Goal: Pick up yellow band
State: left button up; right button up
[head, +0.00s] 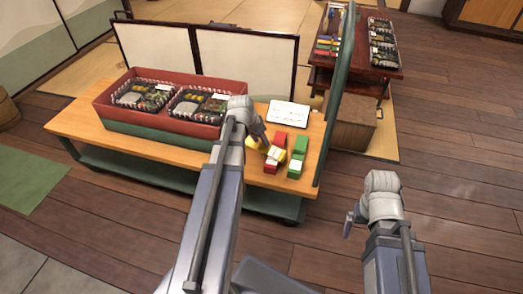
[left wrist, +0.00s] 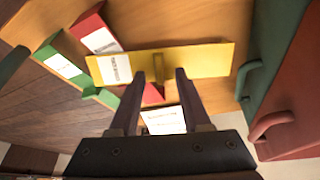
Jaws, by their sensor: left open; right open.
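The yellow band (left wrist: 205,61) lies across the middle of the left wrist view, with a white printed label near its left end. It rests over part of a red band. In the head view the yellow band (head: 252,143) shows beside my left gripper (head: 262,138), which partly hides it. In the left wrist view my left gripper (left wrist: 160,77) is open, its two fingertips at the band's lower edge in the picture. I cannot tell whether they touch it. My right gripper (head: 349,222) is open and empty, away from the cart over the floor.
Red bands (head: 279,138) and green bands (head: 299,146) lie close by on the wooden cart top (head: 75,122). A red box (head: 210,131) holding packed lunches stands to the left. A white card (head: 288,114) lies behind. A green upright (head: 335,100) borders the right end.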

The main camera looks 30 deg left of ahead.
pick_arm(q)
jog(key=shift+r, duration=0.1)
jog(key=shift+c, duration=0.4)
grip_shut()
